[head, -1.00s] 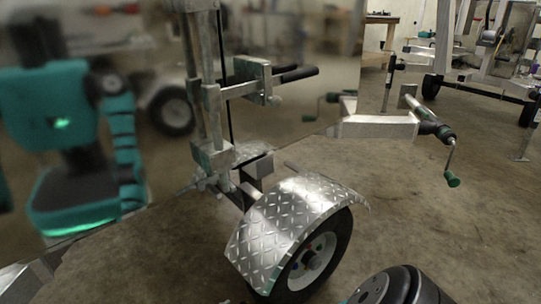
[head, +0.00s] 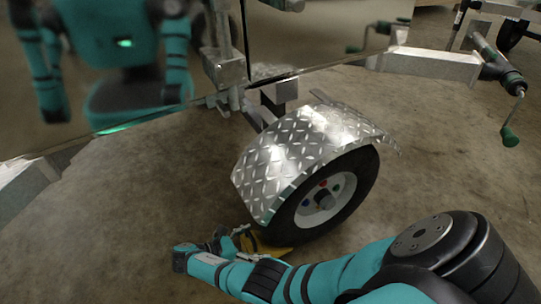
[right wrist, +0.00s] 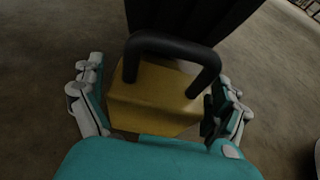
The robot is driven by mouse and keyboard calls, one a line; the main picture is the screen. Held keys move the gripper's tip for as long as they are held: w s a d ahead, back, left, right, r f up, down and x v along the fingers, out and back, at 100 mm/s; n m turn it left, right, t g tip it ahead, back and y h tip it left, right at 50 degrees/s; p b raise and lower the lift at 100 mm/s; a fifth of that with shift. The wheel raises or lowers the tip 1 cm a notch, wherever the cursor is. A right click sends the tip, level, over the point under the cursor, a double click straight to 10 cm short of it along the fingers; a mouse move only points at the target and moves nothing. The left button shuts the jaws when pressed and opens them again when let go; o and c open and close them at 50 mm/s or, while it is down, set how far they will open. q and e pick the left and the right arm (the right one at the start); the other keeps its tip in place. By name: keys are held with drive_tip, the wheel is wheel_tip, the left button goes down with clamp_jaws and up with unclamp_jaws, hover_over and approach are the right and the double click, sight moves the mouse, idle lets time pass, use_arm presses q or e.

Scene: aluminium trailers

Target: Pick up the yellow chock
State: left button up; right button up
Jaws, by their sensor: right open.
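The yellow chock (head: 272,249) sits on the floor at the foot of the trailer wheel (head: 325,203), partly hidden by my right gripper and the wheel. In the right wrist view the yellow chock (right wrist: 150,98) shows its yellow body and a black arched handle (right wrist: 172,46). My right gripper (head: 241,238) is open at the chock, low beside the wheel. In the right wrist view its fingers stand on either side of the yellow body; I cannot tell whether they touch it. My left gripper is not in view.
A diamond-plate fender (head: 300,145) covers the top of the wheel, just above my right arm. A shiny trailer panel (head: 330,40) behind it reflects a teal robot. A metal beam with a green-handled crank (head: 509,137) juts out at right. The floor at left is open.

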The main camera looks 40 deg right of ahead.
drive_tip(key=c, duration=1.3)
drive_tip(key=shift+r, duration=0.1)
drive_tip(key=shift+c, duration=0.9)
drive_tip(key=shift+r, duration=0.1)
